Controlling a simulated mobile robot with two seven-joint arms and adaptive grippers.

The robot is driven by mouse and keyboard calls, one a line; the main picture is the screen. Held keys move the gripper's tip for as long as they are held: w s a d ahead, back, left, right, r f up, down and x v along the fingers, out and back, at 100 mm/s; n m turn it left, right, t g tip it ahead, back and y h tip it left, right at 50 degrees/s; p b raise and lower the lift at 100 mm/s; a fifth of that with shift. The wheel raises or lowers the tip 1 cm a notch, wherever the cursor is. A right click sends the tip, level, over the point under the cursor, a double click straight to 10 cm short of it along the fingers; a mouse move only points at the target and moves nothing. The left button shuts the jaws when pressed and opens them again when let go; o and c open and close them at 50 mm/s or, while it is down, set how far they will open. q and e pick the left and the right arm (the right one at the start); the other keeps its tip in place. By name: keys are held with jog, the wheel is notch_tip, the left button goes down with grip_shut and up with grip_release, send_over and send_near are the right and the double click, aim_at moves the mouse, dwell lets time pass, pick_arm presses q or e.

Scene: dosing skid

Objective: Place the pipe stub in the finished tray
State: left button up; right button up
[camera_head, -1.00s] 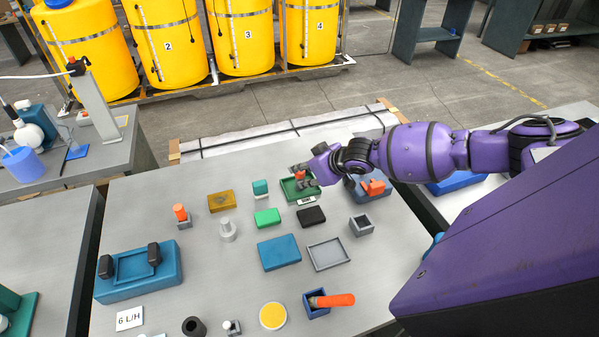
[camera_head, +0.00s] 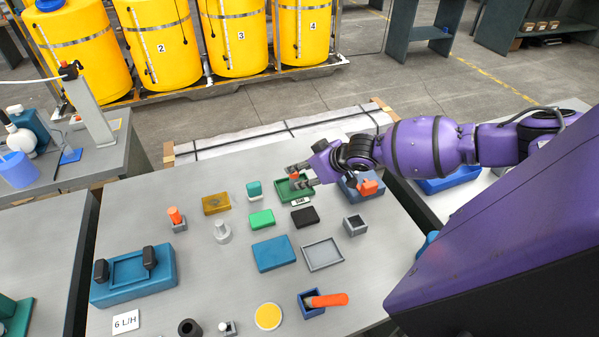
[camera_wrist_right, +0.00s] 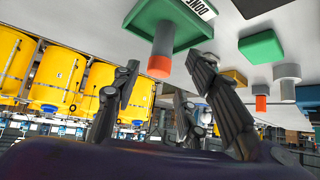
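The pipe stub (camera_head: 294,178), grey with an orange end, stands in the green finished tray (camera_head: 283,196). In the right wrist view the stub (camera_wrist_right: 161,52) meets the floor of the green tray (camera_wrist_right: 140,18), which bears a "DONE" label (camera_wrist_right: 197,7). My right gripper (camera_head: 301,177) is at the tray, its fingers spread to either side of the stub. In the right wrist view the fingers of the right gripper (camera_wrist_right: 168,78) are wide apart, with visible gaps to the stub. My left gripper is not in view.
A black block (camera_head: 305,217) and a green block (camera_head: 261,219) lie in front of the tray. A blue bin with an orange part (camera_head: 368,187) stands right, near my wrist. A grey square holder (camera_head: 355,225) and an empty grey tray (camera_head: 323,267) are nearer.

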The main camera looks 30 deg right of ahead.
jog(key=p+v, duration=0.1)
jog(key=v, duration=0.8)
